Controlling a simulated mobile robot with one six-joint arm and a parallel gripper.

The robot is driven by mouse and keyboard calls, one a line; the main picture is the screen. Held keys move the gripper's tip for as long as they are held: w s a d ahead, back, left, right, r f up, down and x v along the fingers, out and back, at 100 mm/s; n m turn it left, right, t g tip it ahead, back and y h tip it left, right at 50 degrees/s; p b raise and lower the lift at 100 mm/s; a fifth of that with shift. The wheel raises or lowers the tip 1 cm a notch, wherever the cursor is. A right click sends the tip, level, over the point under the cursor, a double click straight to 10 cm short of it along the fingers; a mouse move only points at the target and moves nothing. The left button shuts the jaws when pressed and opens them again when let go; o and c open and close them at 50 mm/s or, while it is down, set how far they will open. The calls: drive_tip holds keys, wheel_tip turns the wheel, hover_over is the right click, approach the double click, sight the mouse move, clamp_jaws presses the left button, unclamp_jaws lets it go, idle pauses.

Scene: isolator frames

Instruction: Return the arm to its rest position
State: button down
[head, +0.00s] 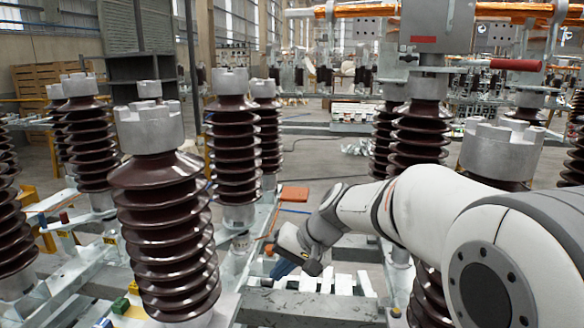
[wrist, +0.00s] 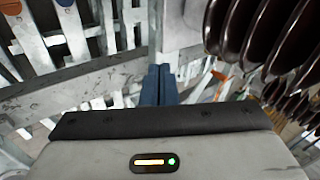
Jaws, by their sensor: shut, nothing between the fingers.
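My white and grey arm reaches in from the right of the head view, low between the insulator columns. My gripper (head: 280,268) points down and to the left, above the pale metal frame, beside the large brown insulator (head: 165,215). In the wrist view my gripper's blue fingers (wrist: 158,85) lie side by side, closed together with nothing between them. A grey beam (wrist: 80,85) runs across behind them. No rest position is marked in either view.
Brown ribbed insulators stand close around the arm: one (head: 235,155) behind the gripper, another (head: 418,135) behind the arm. In the wrist view dark insulator discs (wrist: 270,35) fill the upper right. A red-handled bar (head: 515,64) crosses the upper right.

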drive_tip(key=s+d+h+p, duration=0.4)
drive_tip(key=s+d+h, duration=0.3)
drive_tip(key=s+d, duration=1)
drive_tip(key=shift+s+d+r+n+t, duration=0.25)
drive_tip(key=shift+s+r+n+t, duration=0.05)
drive_tip(key=shift+s, duration=0.9)
drive_tip(key=c, duration=2.2)
unclamp_jaws()
